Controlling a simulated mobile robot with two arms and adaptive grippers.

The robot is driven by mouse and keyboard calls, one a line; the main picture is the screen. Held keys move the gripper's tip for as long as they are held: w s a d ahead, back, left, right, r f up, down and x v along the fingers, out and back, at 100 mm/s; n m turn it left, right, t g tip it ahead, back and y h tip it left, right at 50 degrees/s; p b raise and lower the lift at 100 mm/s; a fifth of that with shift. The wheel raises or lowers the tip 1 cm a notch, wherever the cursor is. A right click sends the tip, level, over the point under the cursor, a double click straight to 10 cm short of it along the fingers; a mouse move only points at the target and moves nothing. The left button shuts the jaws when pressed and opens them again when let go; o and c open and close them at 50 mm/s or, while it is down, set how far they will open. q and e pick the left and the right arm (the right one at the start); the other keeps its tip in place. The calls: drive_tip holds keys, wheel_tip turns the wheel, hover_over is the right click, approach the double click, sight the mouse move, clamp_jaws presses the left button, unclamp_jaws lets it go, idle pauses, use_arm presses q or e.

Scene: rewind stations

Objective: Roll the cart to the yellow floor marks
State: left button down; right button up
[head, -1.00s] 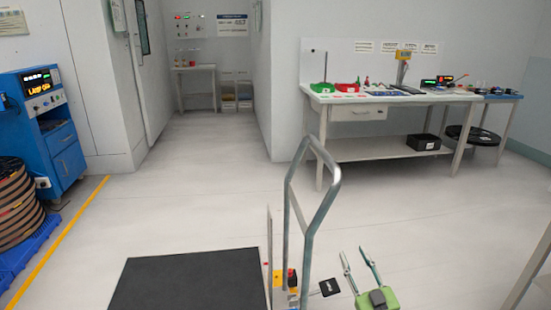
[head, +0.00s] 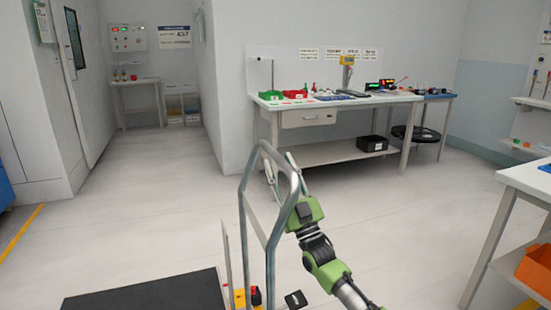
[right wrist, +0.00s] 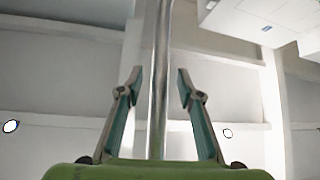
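The cart shows at the bottom of the head view, with a black deck (head: 150,294) and an upright grey tube handle (head: 243,215). My right gripper (head: 279,166) is beside the upper right part of the handle. In the right wrist view my right gripper (right wrist: 158,74) has its fingers apart, with a vertical metal tube (right wrist: 158,110) between them and gaps on both sides. My left gripper is out of view.
A workbench (head: 350,101) with trays and tools stands behind the cart. A black box (head: 371,143) lies on its lower shelf. A white table (head: 527,177) and an orange bin (head: 537,268) are at the right. Floor (head: 130,220) left of the handle is clear.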

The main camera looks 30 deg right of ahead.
sight(275, 157)
drive_tip(key=shift+x, duration=1.5)
drive_tip(key=shift+c, duration=0.4)
clamp_jaws()
drive_tip(key=shift+a, duration=0.15)
